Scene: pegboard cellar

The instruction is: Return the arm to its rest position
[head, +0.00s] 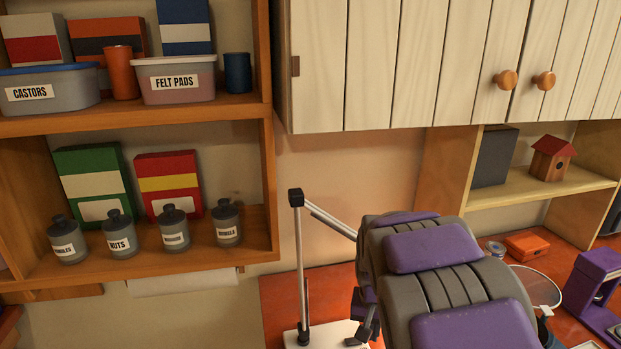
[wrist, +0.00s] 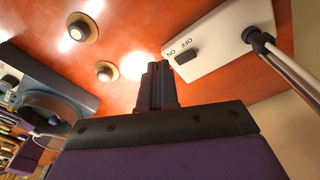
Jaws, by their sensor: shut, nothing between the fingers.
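My arm (head: 440,270), purple and grey, fills the lower middle of the head view. It is bent over the orange-red worktop (head: 275,300). My gripper (wrist: 157,72) shows in the wrist view with its dark fingers together and nothing between them. It points at the worktop near a white base with an ON/OFF switch (wrist: 225,35). I cannot tell from this view whether the fingers touch the worktop. In the head view the fingers are mostly hidden behind or beside the arm.
A thin jointed lamp (head: 300,250) stands left of my arm. Wooden shelves (head: 150,115) with bins and jars are at left. A white-fronted cupboard (head: 400,60) hangs above. An orange box (head: 527,246) and a purple device (head: 595,290) stand on the worktop at right.

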